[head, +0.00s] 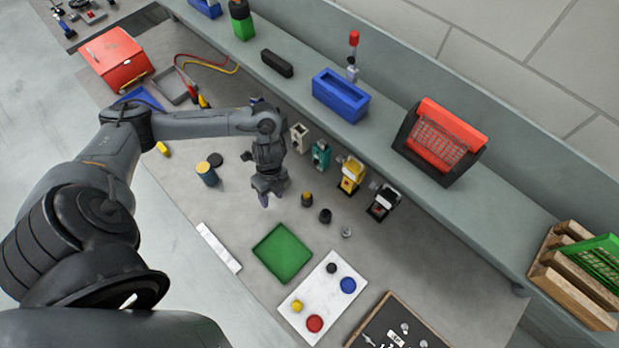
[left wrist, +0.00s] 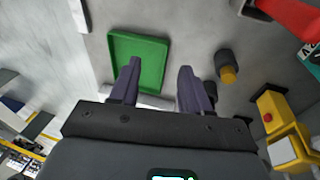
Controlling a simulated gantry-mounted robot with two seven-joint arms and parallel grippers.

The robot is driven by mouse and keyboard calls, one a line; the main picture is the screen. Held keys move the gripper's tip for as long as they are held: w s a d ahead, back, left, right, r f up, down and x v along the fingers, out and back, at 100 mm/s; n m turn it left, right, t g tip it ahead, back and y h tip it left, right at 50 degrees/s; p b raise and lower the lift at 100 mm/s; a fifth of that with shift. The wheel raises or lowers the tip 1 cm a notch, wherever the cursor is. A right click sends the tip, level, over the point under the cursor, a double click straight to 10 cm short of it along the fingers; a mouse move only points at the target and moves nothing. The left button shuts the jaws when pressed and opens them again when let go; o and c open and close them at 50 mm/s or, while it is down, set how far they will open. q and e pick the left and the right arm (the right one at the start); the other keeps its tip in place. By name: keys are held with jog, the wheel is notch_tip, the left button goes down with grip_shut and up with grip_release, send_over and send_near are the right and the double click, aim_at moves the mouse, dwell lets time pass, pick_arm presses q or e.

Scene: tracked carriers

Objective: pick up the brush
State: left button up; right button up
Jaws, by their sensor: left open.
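My left gripper (head: 268,196) hangs over the middle of the grey mat, pointing down, with nothing seen in it in the head view. In the left wrist view its two fingers (left wrist: 160,80) are spread apart. A pale strip (left wrist: 152,101) shows between them near the palm; I cannot tell what it is. I cannot make out a brush for certain. A red-topped upright object (head: 353,42) stands at the blue box on the shelf, but its kind is unclear. My right gripper is not in view.
A green tray (head: 284,252) lies near the gripper, also in the left wrist view (left wrist: 152,48). A white bar (head: 218,247), small cylinders (head: 306,199) and a white board (head: 323,285) lie around it. Yellow (head: 352,175) and black (head: 384,202) devices stand by the shelf. A blue box (head: 340,97) is on the shelf.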

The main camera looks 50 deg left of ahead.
pick_arm(q)
jog(key=w+a+r, duration=0.1)
jog(key=w+a, duration=0.1)
jog(key=a, duration=0.1)
jog(key=w+a+r+t+y+b, duration=0.1)
jog(key=w+a+r, duration=0.1)
jog(key=w, duration=0.1)
jog(key=w+a+r+t+b, duration=0.1)
jog(key=w+a+r, duration=0.1)
jog(key=w+a, duration=0.1)
jog(key=shift+w+a+r+n+y, duration=0.2)
jog(key=shift+a+n+y, duration=0.1)
jog(key=shift+a+n, duration=0.1)
notch_tip(320, 180, down, 4)
jog(key=shift+d+f+b, duration=0.1)
jog(key=shift+d+b, duration=0.05)
jog(key=shift+b, duration=0.25)
jog(key=shift+w+f, duration=0.1)
jog(key=shift+f, duration=0.45)
jog(key=shift+f+p, duration=0.3)
jog(key=shift+f, duration=1.95)
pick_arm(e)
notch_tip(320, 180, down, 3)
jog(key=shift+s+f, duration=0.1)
pick_arm(q)
grip_shut()
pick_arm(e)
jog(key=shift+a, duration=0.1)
